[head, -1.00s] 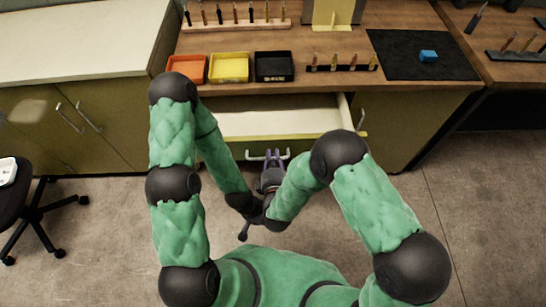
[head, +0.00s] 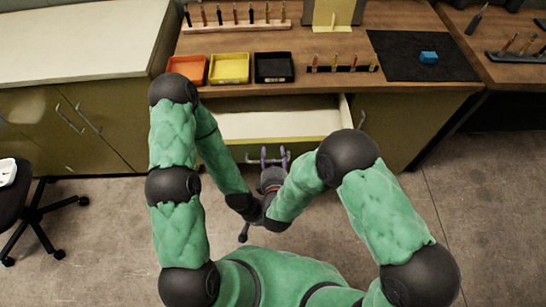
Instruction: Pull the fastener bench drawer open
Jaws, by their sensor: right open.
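The fastener bench drawer (head: 230,149) stands pulled out from under the wooden bench top, with its pale inside (head: 270,119) showing empty where I can see it. Its olive front carries a light bar handle (head: 252,158). My right gripper (head: 274,156) is open, its two purple fingers spread apart at the handle and overlapping it in the picture. I cannot tell whether they touch it. My left arm's wrist sits close beside the right wrist. Only a dark tip (head: 243,237) shows beneath it, so the left gripper's jaws cannot be made out.
On the bench top (head: 430,92) are an orange tray (head: 188,69), a yellow tray (head: 230,68), a black tray (head: 273,67), a fastener rack (head: 343,69) and a dark mat (head: 400,55) with a blue block (head: 428,57). A chair (head: 42,207) stands left. The floor right is clear.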

